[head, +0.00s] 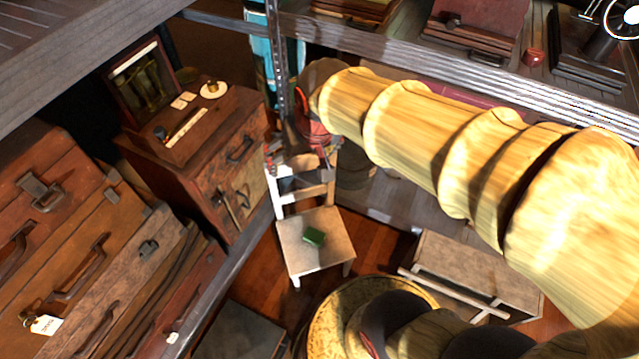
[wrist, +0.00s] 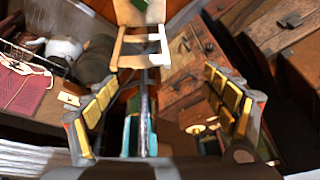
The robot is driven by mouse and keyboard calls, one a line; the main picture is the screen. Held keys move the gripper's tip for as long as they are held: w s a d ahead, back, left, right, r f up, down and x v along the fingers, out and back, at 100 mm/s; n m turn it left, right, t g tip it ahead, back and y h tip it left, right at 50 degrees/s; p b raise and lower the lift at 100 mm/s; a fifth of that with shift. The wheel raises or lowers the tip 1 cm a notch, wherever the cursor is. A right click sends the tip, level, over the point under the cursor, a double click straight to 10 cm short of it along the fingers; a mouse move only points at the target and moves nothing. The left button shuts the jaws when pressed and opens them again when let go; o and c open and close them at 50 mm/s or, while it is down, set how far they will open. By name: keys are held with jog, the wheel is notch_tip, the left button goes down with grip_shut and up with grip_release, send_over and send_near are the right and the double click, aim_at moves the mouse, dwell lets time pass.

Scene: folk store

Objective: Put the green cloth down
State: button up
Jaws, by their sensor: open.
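The green cloth (head: 314,236) is a small, folded-looking dark green piece lying on the seat of a small white and wooden chair (head: 325,252). My gripper (head: 298,162) is above and behind the seat, near the chair's backrest, apart from the cloth. In the wrist view my gripper (wrist: 160,80) has its yellow-padded fingers spread wide with nothing held between them.
A wooden cabinet (head: 235,165) with an open box on it stands left of the chair. Stacked suitcases (head: 85,240) fill the left. A metal shelf (head: 480,60) runs along the back right. A wooden crate (head: 475,270) and round yellow-topped thing (head: 325,318) are near the chair.

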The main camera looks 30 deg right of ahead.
jog(key=s+a+r+n+t, duration=0.1)
jog(key=s+r+n, duration=0.1)
jog(key=s, duration=0.8)
jog(key=shift+s+a+r, duration=0.15)
jog(key=shift+a+r, duration=0.15)
jog(key=shift+r, duration=0.35)
jog(key=shift+c, duration=0.4)
